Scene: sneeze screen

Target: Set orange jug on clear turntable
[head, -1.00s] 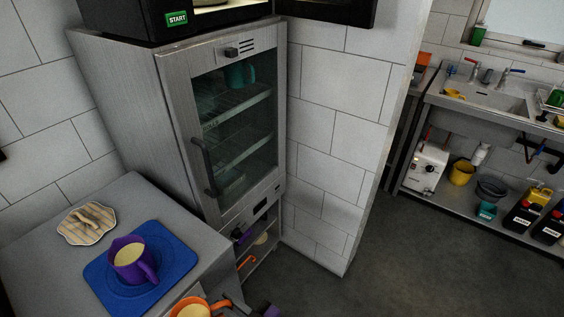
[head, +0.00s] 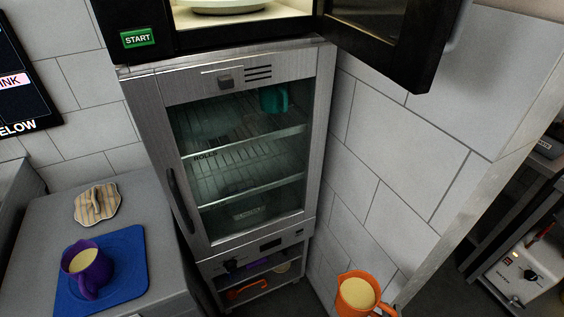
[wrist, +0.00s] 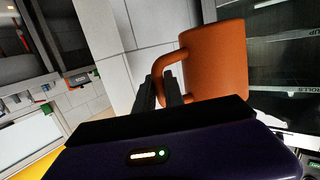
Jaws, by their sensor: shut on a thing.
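The orange jug (head: 352,294) is at the bottom edge of the head view, upright, with pale yellow contents. In the wrist view the jug (wrist: 218,62) hangs from my gripper (wrist: 163,80), whose fingers are shut on its handle. In the head view my gripper is hardly visible below the frame edge. A pale round plate (head: 222,6), seemingly the turntable, lies inside the open, lit microwave at the top. Its upper part is cut off by the frame. The jug is well below and to the right of it, apart from everything.
The microwave door (head: 392,45) stands open to the right. The glass-fronted cabinet (head: 240,150) is under the microwave. A purple jug (head: 88,270) stands on a blue mat (head: 128,255) on the left counter, near a striped pad (head: 97,204). A white tiled wall (head: 420,150) is at right.

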